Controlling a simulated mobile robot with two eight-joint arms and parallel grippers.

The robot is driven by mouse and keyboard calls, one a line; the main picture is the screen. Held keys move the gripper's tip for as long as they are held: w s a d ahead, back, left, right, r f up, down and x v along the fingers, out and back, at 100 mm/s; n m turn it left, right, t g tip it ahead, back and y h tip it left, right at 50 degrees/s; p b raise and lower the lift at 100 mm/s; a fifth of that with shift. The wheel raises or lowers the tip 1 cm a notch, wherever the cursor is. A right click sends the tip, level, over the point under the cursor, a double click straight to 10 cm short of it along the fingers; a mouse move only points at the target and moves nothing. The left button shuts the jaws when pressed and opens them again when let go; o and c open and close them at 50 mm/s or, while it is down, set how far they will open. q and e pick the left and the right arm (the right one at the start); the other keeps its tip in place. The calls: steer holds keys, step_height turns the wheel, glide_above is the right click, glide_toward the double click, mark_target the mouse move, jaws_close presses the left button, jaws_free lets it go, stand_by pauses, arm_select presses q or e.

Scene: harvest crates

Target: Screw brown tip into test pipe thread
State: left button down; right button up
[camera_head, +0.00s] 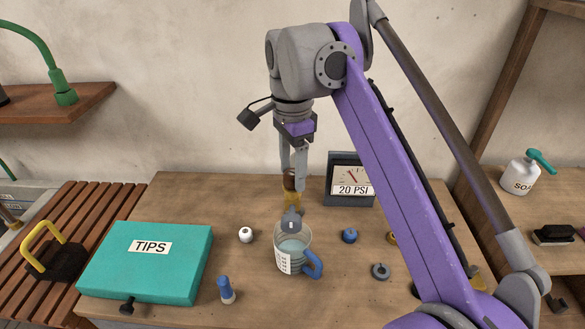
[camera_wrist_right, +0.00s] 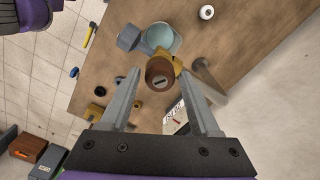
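The brown tip (camera_head: 289,183) stands at the top of a brass fitting (camera_head: 292,201), over the table. In the right wrist view the brown tip (camera_wrist_right: 158,77) shows a round end with a dark slot. The brass fitting (camera_wrist_right: 178,65) is partly hidden behind it. I cannot tell how far the tip sits in the thread. My right gripper (camera_head: 293,176) points down at the tip. In the wrist view its fingers (camera_wrist_right: 160,84) stand on both sides of the tip, with a gap to each. My left gripper is not in view.
A clear cup (camera_head: 291,262) with a blue handle stands below the fitting. The pressure gauge (camera_head: 350,190) reads 20 PSI behind. A teal TIPS case (camera_head: 150,275), a white ball-like piece (camera_head: 246,235), a blue-topped piece (camera_head: 226,289) and a blue cap (camera_head: 349,236) are nearby.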

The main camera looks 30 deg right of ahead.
steer(key=n, duration=0.5)
steer(key=shift+n, duration=0.4)
steer(key=n, duration=0.6)
steer(key=shift+c, duration=0.2)
steer(key=c, duration=0.7)
steer(key=m, duration=0.5)
steer(key=o, duration=0.6)
steer(key=shift+m, duration=0.4)
steer(key=o, duration=0.4)
steer(key=shift+o, duration=0.2)
